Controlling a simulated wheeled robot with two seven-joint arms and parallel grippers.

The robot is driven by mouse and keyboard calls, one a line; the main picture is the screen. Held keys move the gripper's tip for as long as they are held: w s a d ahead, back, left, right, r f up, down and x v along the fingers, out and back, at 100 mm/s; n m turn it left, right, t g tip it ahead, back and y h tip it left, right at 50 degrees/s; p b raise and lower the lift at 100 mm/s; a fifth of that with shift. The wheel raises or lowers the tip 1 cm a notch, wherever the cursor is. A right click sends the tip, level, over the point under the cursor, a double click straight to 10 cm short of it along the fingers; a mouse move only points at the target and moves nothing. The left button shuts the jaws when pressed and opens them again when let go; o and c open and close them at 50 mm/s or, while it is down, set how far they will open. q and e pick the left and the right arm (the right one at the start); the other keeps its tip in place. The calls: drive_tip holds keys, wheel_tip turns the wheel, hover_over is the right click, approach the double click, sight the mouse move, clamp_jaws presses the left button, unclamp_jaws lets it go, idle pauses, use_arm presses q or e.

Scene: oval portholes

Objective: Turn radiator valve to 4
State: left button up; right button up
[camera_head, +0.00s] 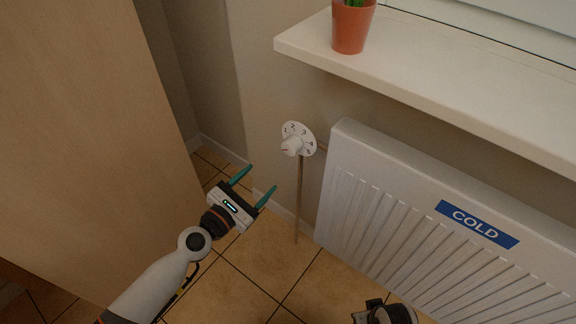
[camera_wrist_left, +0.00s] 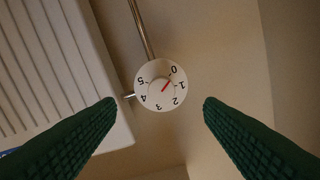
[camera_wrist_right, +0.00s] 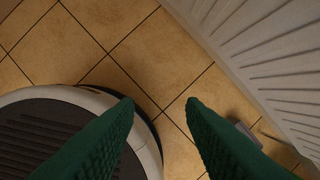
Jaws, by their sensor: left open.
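The radiator valve (camera_head: 291,146) is a white round dial with a knob, beside the radiator's upper left corner, at the top of a thin pipe. In the left wrist view the valve (camera_wrist_left: 160,85) shows numbers 0 to 5, and its red pointer line points close to 0, slightly toward 1. My left gripper (camera_head: 263,178) is open and empty, below and left of the valve and apart from it. In the left wrist view the valve lies between the fingers, farther off. My right gripper (camera_wrist_right: 160,102) is open and empty over the floor.
The white radiator (camera_head: 400,200) carries a blue label (camera_head: 477,224) reading COLD. A window sill (camera_head: 430,80) juts out above it, with a potted plant (camera_head: 351,27). A wooden panel (camera_head: 90,130) stands at left. Tiled floor (camera_head: 270,262) is clear below the valve.

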sight(288, 149)
use_arm(q)
drive_tip(key=shift+n+h, duration=0.3)
drive_tip(key=x, duration=0.7)
drive_tip(key=r+x, duration=0.1)
drive_tip(key=x, duration=0.3)
drive_tip(key=shift+w+d+r, duration=0.1)
drive_tip(key=shift+w+d, duration=0.05)
drive_tip(key=shift+d, duration=0.05)
drive_tip(key=shift+w+d, duration=0.25)
drive_tip(key=shift+w, duration=0.15)
use_arm(e)
drive_tip(key=shift+w+a+r, duration=0.15)
drive_tip(key=shift+w+r, duration=0.15)
drive_tip(key=shift+r, duration=0.1)
use_arm(q)
drive_tip(key=c, duration=1)
drive_tip(key=shift+o, duration=0.2)
